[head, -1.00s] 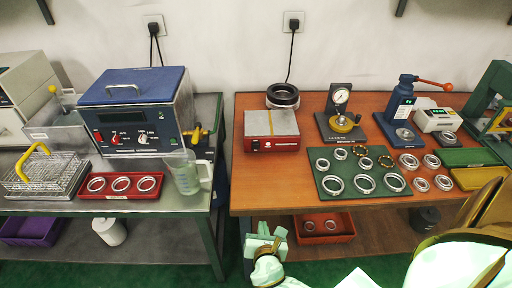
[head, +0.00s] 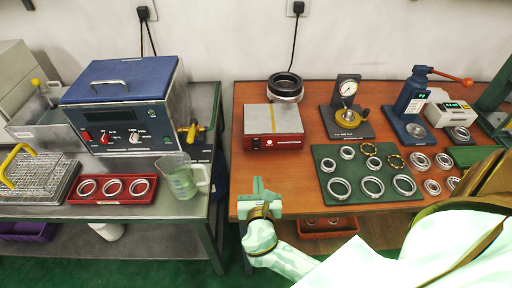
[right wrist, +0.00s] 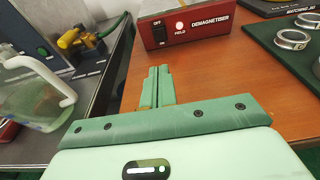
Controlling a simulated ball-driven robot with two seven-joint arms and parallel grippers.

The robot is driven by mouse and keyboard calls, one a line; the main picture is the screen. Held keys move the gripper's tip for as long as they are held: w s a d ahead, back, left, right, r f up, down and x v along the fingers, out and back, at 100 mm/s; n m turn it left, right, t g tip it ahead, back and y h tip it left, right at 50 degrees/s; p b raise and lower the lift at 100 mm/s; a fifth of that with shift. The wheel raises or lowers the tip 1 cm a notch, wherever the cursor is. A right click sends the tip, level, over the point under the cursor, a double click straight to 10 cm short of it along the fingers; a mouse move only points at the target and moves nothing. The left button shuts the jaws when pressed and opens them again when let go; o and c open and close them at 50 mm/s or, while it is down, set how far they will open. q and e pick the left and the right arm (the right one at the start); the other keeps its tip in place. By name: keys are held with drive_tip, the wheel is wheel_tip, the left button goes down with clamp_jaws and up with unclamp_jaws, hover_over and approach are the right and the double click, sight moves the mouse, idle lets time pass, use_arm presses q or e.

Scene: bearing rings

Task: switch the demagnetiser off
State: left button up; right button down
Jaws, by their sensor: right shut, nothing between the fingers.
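The demagnetiser (head: 273,142) is a red box with a grey top plate and a yellow stripe, on the wooden bench. In the right wrist view, its red front (right wrist: 205,30) shows a black rocker switch (right wrist: 158,33) marked OFF above and ON below. Which side is pressed in I cannot tell. Beside it, the FIELD lamp (right wrist: 180,26) glows pinkish red. My right gripper (head: 259,186) is shut and empty near the bench's front edge, in front of the demagnetiser and apart from it. Its fingers (right wrist: 157,86) point toward the switch. My left gripper is out of view.
A green mat (head: 328,162) with several rings lies right of the demagnetiser. A black ring-shaped part (head: 285,86) stands behind it. On the left metal bench (head: 150,208) are a blue-topped machine (head: 125,85) and a clear jug (head: 181,178). The wood before the demagnetiser is clear.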

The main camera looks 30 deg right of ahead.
drive_tip(key=b, duration=0.3)
approach(256, 145)
drive_tip(key=x, duration=0.5)
drive_tip(key=shift+w+f, duration=0.1)
drive_tip(key=shift+f, duration=0.05)
drive_tip(key=shift+w+d, duration=0.35)
drive_tip(key=shift+w, duration=0.2)
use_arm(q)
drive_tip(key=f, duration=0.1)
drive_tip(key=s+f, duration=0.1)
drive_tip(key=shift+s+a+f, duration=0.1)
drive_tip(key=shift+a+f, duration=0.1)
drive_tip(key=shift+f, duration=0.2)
